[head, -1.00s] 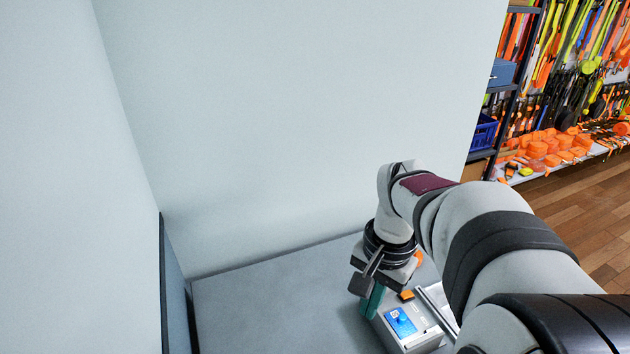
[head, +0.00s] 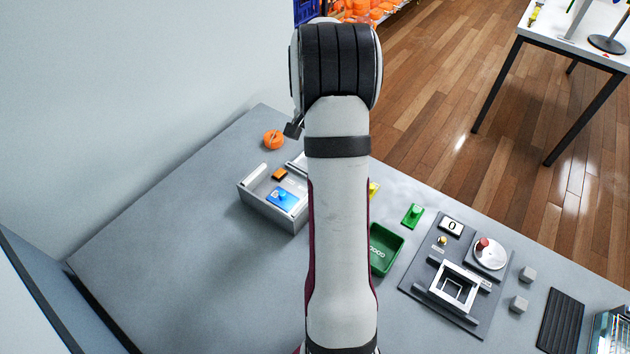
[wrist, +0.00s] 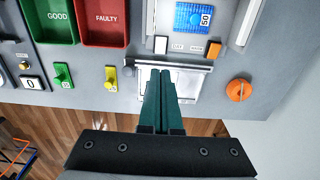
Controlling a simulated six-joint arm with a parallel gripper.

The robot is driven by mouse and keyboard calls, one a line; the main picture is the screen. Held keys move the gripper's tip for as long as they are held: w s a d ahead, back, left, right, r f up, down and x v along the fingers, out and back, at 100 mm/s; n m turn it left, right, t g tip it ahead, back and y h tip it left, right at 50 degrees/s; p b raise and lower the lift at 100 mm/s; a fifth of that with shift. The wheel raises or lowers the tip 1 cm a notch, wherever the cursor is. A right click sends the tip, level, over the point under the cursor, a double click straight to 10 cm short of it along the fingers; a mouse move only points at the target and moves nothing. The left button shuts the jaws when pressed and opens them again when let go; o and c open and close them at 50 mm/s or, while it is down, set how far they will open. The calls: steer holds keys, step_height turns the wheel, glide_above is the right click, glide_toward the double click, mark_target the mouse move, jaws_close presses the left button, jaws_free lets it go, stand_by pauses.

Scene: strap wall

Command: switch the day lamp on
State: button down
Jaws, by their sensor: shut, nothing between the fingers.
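A grey box (head: 262,212) stands on the bench in the head view, with a blue plate (head: 283,197) and an orange block (head: 279,174) in it. In the wrist view the blue plate (wrist: 193,17) reads 50. Below it are two small labels, one reading DAY (wrist: 178,47), the other too small to read surely. A pale block (wrist: 160,45) is left of the labels and the orange block (wrist: 214,49) right of them. My gripper (wrist: 161,72) is shut and empty, its green fingertips just below the pale block and a grey bar. Contact cannot be told. No lamp is clearly visible.
Green GOOD (wrist: 53,20) and red FAULTY (wrist: 104,22) trays lie left in the wrist view. A yellow piece (wrist: 111,78), a green piece (wrist: 63,75) and an orange roll (wrist: 239,90) are nearby. My arm hides the bench's middle in the head view.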

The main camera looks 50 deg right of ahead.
step_height(320, 180, down, 11)
steer(key=shift+r, duration=0.15)
steer(key=shift+f, duration=0.2)
stand_by(0.3)
steer(key=shift+a+r, duration=0.2)
steer(key=shift+a, duration=0.6)
step_height(320, 180, up, 14)
stand_by(0.4)
